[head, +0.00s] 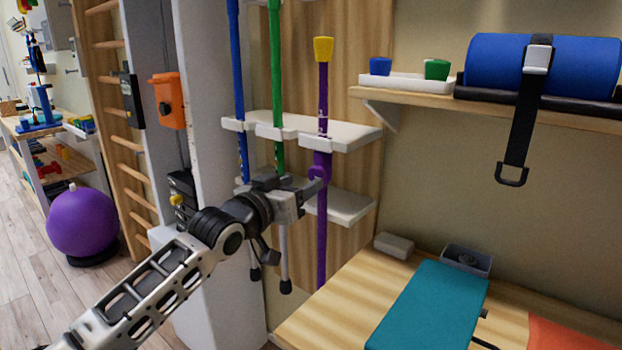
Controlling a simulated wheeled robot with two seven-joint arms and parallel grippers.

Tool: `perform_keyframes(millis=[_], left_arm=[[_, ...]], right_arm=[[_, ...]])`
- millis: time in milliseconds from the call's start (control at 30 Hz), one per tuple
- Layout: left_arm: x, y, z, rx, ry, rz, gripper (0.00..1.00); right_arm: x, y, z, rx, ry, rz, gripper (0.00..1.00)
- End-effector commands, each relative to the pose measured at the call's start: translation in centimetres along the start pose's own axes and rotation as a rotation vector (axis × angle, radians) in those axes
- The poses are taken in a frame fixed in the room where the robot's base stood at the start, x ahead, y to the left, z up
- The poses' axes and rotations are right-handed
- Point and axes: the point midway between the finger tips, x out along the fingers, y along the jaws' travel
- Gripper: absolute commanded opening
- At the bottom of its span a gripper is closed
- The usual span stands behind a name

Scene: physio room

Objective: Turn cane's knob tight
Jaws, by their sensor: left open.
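A purple cane (322,230) with a yellow top stands upright in a white wall rack (345,137). Its purple knob (319,172) sticks out just below the upper rack shelf. My left gripper (312,186) is open, with its fingertips right at the knob, on its left and lower side. I cannot tell whether the fingers touch the knob or straddle it. A blue cane (237,60) and a green cane (276,70) stand in the same rack to the left. My gripper hides part of their lower lengths. My right gripper is out of view.
A wooden shelf (560,115) on the right bears a blue roll (500,65) with a hanging black strap (522,130). Below is a wooden bench (330,310) with a teal mat (430,305). A purple ball (82,222) rests at the far left.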

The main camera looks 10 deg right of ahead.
Motion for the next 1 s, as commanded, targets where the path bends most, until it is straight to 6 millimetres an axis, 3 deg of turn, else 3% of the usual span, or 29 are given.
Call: perform_keyframes(millis=[300,800,967,1000], left_arm=[[4.0,0.2,0.2,0.001,-0.003,0.005,0.53],[4.9,0.0,0.0,0.0,0.0,0.0,0.53],[4.8,0.0,0.0,0.0,0.0,0.0,0.09],[4.8,0.0,0.0,0.0,0.0,0.0,0.09]], right_arm=[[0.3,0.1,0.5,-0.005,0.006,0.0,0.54],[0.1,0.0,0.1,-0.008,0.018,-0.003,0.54],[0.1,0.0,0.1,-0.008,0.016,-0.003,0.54],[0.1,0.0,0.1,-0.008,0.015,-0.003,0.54]])
